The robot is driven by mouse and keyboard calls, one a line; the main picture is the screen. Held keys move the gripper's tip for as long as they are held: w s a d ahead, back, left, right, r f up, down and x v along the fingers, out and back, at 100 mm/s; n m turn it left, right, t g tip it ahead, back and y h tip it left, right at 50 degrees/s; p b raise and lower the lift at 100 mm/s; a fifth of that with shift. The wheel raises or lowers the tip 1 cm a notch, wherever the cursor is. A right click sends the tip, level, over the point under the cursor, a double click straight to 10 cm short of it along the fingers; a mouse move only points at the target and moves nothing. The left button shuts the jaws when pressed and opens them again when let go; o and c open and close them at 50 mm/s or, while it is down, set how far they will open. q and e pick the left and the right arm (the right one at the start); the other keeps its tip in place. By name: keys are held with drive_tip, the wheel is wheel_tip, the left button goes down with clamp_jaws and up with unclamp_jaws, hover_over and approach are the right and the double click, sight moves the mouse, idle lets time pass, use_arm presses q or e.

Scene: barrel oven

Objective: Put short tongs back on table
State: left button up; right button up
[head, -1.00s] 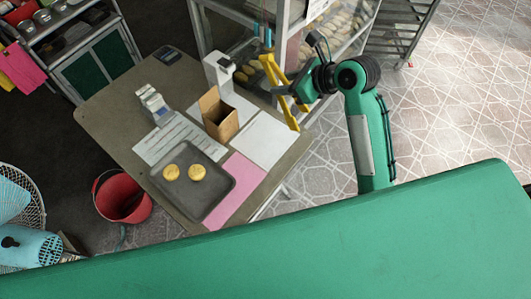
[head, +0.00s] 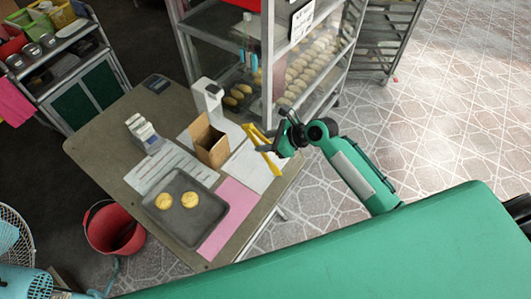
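The yellow short tongs (head: 262,139) are in my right gripper (head: 284,137), in the head view. The gripper looks shut on them, though its fingertips are small and partly hidden by the tongs. The tongs stick out to the left, above the right side of the brown table (head: 100,140), near a white sheet (head: 252,168). A gap between the tongs and the table top cannot be judged for certain. My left gripper is not in view.
On the table stand an open cardboard box (head: 210,143), a dark tray (head: 172,222) with two round yellow pieces, a pink sheet (head: 228,212) and a white device (head: 207,97). A glass bread cabinet (head: 268,60) stands behind. A red bucket (head: 112,232) is at left.

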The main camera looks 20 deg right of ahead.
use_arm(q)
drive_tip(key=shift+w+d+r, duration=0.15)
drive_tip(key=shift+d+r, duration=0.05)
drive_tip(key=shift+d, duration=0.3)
use_arm(e)
wheel_tip(320, 180, down, 7)
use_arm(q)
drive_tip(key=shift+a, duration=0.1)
use_arm(e)
drive_tip(key=shift+f, duration=0.55)
drive_tip(key=o, duration=0.5)
drive_tip(key=shift+o, duration=0.2)
